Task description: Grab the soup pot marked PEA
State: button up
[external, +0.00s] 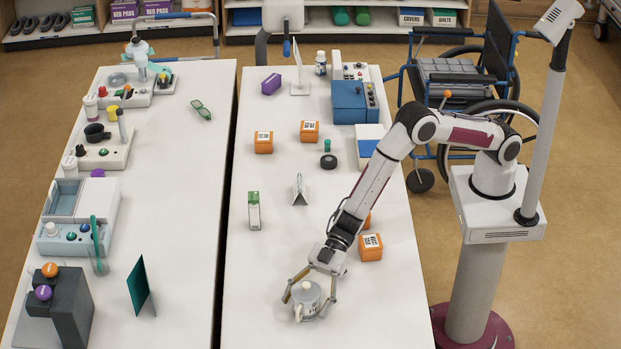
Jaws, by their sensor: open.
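A small whitish lidded pot (306,294) stands on the near end of the right-hand white table (260,325). No PEA marking on it can be read from here. My gripper (309,298) is low over the pot, pointing down, with its fingers open. One finger is to the pot's left and the other to its right. Whether either finger touches the pot cannot be told. The gripper and the pot overlap in the picture, so part of the pot's far side is hidden.
Several orange cubes with white labels stand on the same table, one (370,247) near my forearm. A dark gap separates the left table (170,200). The table left of the pot is clear.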

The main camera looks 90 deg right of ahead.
aim_at(305, 285)
jog(key=c, duration=1.5)
jog(key=shift+r, duration=0.1)
jog(key=shift+r, duration=0.15)
jog(key=shift+r, duration=4.85)
